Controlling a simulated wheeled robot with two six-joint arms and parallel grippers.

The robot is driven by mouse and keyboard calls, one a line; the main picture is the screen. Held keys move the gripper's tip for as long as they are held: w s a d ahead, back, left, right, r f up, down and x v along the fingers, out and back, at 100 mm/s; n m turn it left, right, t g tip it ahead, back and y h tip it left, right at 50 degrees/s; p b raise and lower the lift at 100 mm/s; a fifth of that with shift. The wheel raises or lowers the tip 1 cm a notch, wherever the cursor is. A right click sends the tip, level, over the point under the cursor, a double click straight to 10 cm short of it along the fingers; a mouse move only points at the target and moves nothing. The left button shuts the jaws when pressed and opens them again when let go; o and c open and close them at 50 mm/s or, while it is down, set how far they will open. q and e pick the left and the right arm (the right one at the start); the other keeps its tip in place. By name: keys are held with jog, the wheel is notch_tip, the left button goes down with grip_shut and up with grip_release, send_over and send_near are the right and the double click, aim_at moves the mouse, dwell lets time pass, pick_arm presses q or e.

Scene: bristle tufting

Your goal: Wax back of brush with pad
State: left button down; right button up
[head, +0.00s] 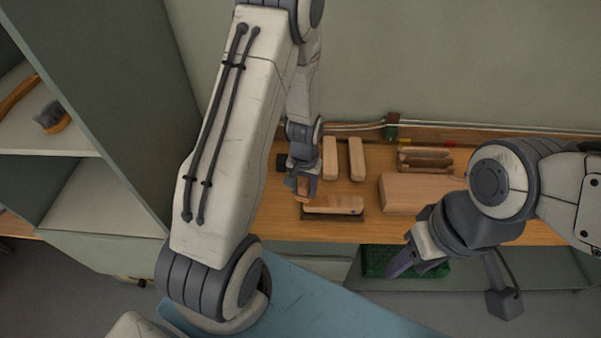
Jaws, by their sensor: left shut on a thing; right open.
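A brush (338,204) with a pale wooden back lies on the workbench, back up, with a dark strip along its underside. My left gripper (302,188) is shut on a small orange-tan pad (302,196) at the left end of the brush. The fingers hide much of the pad, and I cannot tell whether it touches the wood. My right gripper (418,264) is open and empty, in front of the bench edge and above a green crate.
Two wooden blocks (343,158) stand behind the brush on the bench (290,228). A larger wooden block (415,193) is to the right, with a rack of brown pieces (425,159) behind it. The green crate (376,262) sits below the bench. Shelves (60,130) stand at left.

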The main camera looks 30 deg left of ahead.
aim_at(304, 183)
pick_arm(q)
jog(key=shift+r+p, duration=2)
jog(key=shift+r, duration=0.65)
